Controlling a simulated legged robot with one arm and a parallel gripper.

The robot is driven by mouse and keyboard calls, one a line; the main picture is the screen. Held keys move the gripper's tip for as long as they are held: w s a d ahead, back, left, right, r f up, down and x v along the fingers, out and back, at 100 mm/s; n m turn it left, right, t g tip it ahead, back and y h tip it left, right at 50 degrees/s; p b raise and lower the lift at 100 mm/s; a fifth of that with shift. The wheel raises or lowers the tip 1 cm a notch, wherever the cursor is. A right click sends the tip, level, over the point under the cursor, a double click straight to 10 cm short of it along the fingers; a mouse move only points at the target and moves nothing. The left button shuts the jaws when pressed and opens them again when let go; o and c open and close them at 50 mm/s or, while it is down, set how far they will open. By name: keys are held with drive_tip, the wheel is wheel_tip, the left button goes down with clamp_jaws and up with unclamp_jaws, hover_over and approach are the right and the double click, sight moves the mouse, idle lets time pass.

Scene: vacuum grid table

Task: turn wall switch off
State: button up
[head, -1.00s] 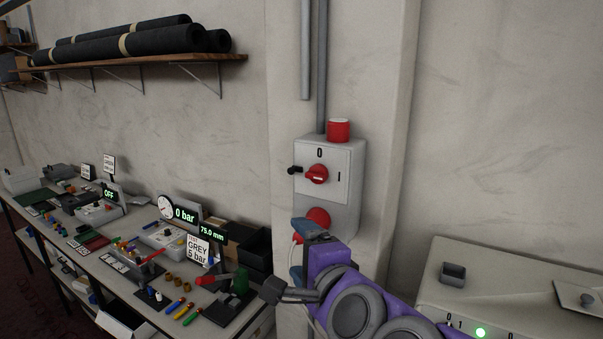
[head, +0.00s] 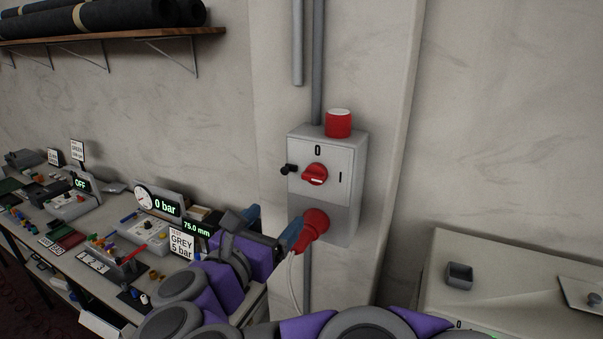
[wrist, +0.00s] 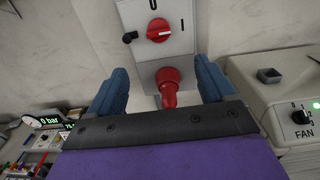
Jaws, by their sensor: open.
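The wall switch is a grey box (head: 335,155) on the wall with a red rotary knob (head: 315,174), marked 0 above it and I to its right. The knob's grip lies roughly sideways; in the wrist view its pale mark on the knob (wrist: 158,30) points right, toward the I side. My gripper (head: 272,224) is open and empty, below and left of the knob, apart from it. In the wrist view my gripper (wrist: 162,66) has its two blue fingers spread either side of the red plug (wrist: 168,84), with the knob ahead.
A red plug (head: 312,228) with a pale cable sits in the box's lower part, near my fingers. A small black lever (head: 288,169) juts from the box's left; a red cap (head: 338,123) tops it. A cluttered bench (head: 122,262) stands left, a grey cabinet (head: 520,280) right.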

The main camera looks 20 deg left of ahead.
drive_tip(key=p, duration=0.2)
approach(311, 178)
drive_tip(key=w, duration=0.8)
drive_tip(key=shift+w+d, duration=0.2)
drive_tip(key=shift+w, duration=0.15)
drive_tip(key=shift+d, duration=0.1)
drive_tip(key=shift+c, duration=0.2)
drive_tip(key=c, duration=1)
